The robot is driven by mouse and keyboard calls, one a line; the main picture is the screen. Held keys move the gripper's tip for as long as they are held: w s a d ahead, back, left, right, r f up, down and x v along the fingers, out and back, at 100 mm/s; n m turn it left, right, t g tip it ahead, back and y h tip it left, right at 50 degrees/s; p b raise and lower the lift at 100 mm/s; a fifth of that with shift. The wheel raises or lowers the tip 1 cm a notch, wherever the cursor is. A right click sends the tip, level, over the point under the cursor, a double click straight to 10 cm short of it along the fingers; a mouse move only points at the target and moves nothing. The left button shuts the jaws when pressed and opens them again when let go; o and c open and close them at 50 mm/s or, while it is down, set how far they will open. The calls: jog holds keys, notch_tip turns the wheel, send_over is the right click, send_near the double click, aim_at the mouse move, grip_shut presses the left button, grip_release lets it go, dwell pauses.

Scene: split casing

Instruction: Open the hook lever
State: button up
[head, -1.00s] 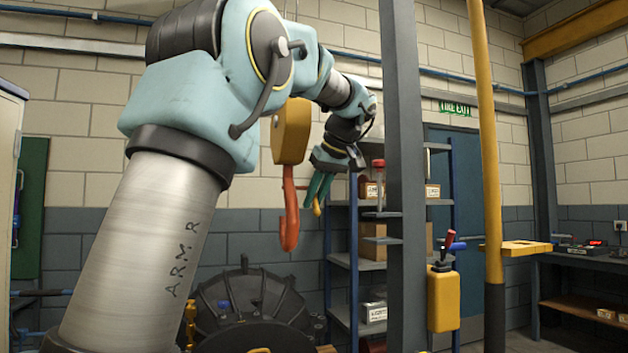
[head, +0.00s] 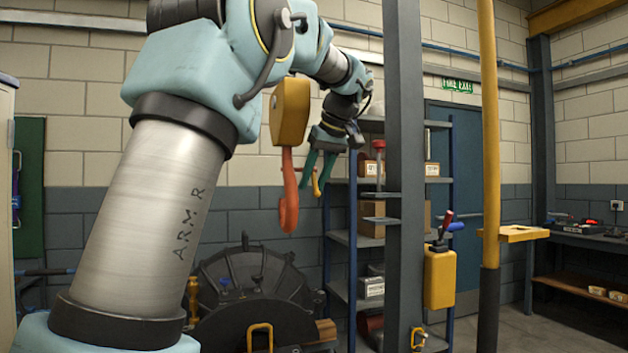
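The orange hook (head: 289,200) hangs from a yellow hook block (head: 290,112) in the middle of the head view. My gripper (head: 315,184) is just right of the hook, below the block, with its green fingers pointing down. The two fingers show spread apart. A small yellow piece (head: 316,184) shows between the fingers; it may be the hook lever, but I cannot tell whether it joins the hook or touches a finger. My gripper seems not to be closed on anything.
A dark round casing (head: 258,290) stands on the floor below the hook. A grey column (head: 404,180) and a yellow post (head: 489,150) stand to the right. A shelf rack (head: 342,238) with boxes is behind my gripper. A yellow control box (head: 440,278) hangs right of the column.

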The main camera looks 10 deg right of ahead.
jog(key=shift+o, duration=0.3)
jog(key=v, duration=1)
jog(key=shift+s+r, duration=0.2)
jog(key=shift+r, duration=0.15)
